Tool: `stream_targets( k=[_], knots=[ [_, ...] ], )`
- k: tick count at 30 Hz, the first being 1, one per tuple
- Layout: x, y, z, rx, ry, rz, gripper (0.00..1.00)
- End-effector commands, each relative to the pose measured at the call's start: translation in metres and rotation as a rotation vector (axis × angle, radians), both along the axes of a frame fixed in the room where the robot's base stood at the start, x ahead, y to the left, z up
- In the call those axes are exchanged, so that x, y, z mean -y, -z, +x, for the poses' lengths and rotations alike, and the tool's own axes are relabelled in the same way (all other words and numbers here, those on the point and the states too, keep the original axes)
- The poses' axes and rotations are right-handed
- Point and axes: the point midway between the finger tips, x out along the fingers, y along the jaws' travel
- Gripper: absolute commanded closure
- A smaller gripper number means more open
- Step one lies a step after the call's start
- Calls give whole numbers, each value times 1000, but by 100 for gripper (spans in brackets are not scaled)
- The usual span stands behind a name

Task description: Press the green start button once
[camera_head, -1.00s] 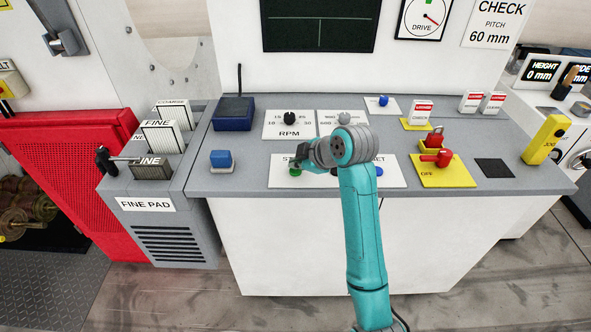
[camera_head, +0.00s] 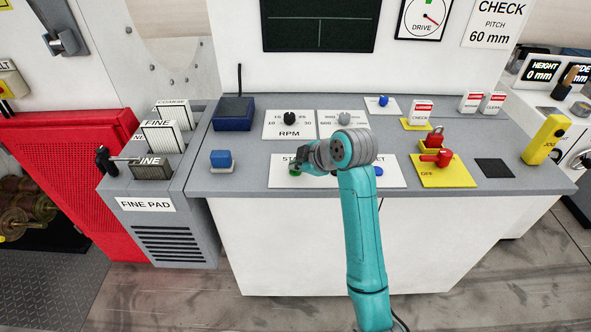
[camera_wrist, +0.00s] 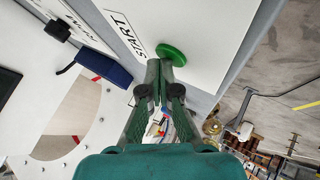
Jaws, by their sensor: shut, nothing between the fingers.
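The green start button (camera_wrist: 170,54) is a round disc on a white plate (camera_wrist: 200,25) beside the word START in the wrist view. In the head view the green button (camera_head: 295,170) shows at the left end of the white plate (camera_head: 280,180), partly covered by my gripper. My gripper (camera_wrist: 165,65) is shut and empty, with its fingertips right at the button's edge in the wrist view. In the head view my gripper (camera_head: 300,165) is beside the button. I cannot tell whether the fingertips touch it or how far it is pressed.
A blue button (camera_head: 378,171) is at the plate's right end, just past my wrist. The RPM knob (camera_head: 289,118) is behind. A blue block-shaped switch (camera_head: 221,159) is to the left, with bare grey panel (camera_head: 250,160) between.

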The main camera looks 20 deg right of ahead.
Motion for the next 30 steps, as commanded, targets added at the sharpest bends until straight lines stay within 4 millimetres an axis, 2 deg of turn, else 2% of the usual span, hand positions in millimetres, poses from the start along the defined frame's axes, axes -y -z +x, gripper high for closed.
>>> stream_targets(
  k=[5, 16, 26, 30],
  knots=[
    [0, -1, 0, -1, 0, -1, 100],
    [0, -15, 0, 0, 0, 0, 100],
    [0, -17, 0, 0, 0, 0, 100],
    [0, -26, 0, 2, -1, 0, 100]
  ],
)
